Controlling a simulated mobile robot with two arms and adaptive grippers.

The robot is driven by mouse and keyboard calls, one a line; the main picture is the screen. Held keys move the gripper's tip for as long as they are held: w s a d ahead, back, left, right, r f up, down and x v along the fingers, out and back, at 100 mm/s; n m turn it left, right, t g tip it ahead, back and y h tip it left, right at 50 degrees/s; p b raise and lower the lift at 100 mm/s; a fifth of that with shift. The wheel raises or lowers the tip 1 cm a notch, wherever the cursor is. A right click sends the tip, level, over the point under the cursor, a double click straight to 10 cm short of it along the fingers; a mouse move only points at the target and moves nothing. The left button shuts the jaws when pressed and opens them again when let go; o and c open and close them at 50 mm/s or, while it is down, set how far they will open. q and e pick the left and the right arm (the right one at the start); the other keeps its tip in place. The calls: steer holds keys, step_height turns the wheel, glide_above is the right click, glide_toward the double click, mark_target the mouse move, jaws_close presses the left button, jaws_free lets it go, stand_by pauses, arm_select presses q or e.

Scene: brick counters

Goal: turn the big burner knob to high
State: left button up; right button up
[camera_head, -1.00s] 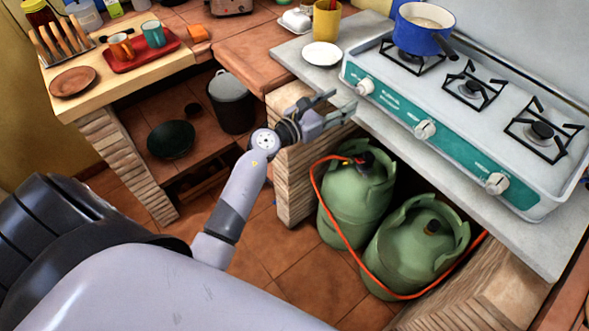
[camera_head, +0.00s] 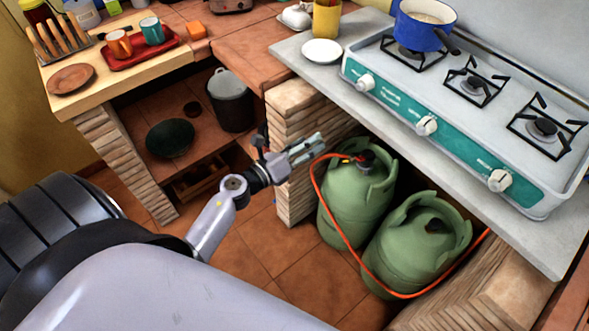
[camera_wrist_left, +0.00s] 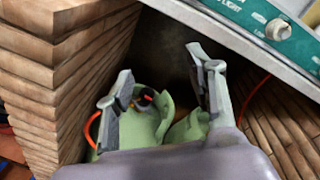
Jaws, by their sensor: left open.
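The stove (camera_head: 470,95) is white with a teal front panel. Three white knobs sit on it: a left knob (camera_head: 365,82), a middle knob (camera_head: 427,125) and a right knob (camera_head: 499,180). The frames do not label which is the big burner's. The right burner (camera_head: 542,127) looks larger than the middle burner (camera_head: 472,86); a pot covers the left one. My left gripper (camera_head: 312,148) is open and empty, below and left of the knobs, apart from them. The left wrist view shows its open fingers (camera_wrist_left: 160,62) and one knob (camera_wrist_left: 277,29) at upper right. My right gripper is not in view.
A blue pot (camera_head: 424,25) stands on the left burner. The grey counter (camera_head: 335,83) edge overhangs two green gas cylinders (camera_head: 352,205) with an orange hose. A brick pillar (camera_head: 296,195) stands close to my left gripper. A white plate (camera_head: 322,51) lies left of the stove.

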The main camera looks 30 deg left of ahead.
arm_select(q)
steer(key=s+f+n+g+y, duration=0.1)
steer(key=s+f+n, duration=0.1)
steer(key=f+n, duration=0.3)
steer(key=s+f+n+g+y, duration=0.1)
steer(key=f+n, duration=0.4)
steer(key=f, duration=0.6)
steer(key=shift+s+a+f+n+g+y, duration=0.25)
steer(key=shift+s+f+n+y, duration=0.2)
steer(key=shift+s, duration=0.35)
steer(key=shift+r, duration=0.1)
steer(key=s+d+f+n+g+y, duration=0.15)
steer(key=s+f+n+g, duration=0.65)
steer(key=s+f, duration=1)
steer(key=s+f+n+g, duration=0.1)
steer(key=s+f+n, duration=0.2)
steer(key=s, duration=0.4)
steer(key=s+d+f+n+g, duration=0.1)
steer(key=s+f+n+g, duration=0.1)
steer(key=s+f+n, duration=0.2)
steer(key=s+f+n+g, duration=0.2)
steer(key=s+f, duration=0.3)
steer(key=s, duration=0.6)
steer(key=shift+d+n, duration=0.25)
steer(key=shift+n, duration=0.4)
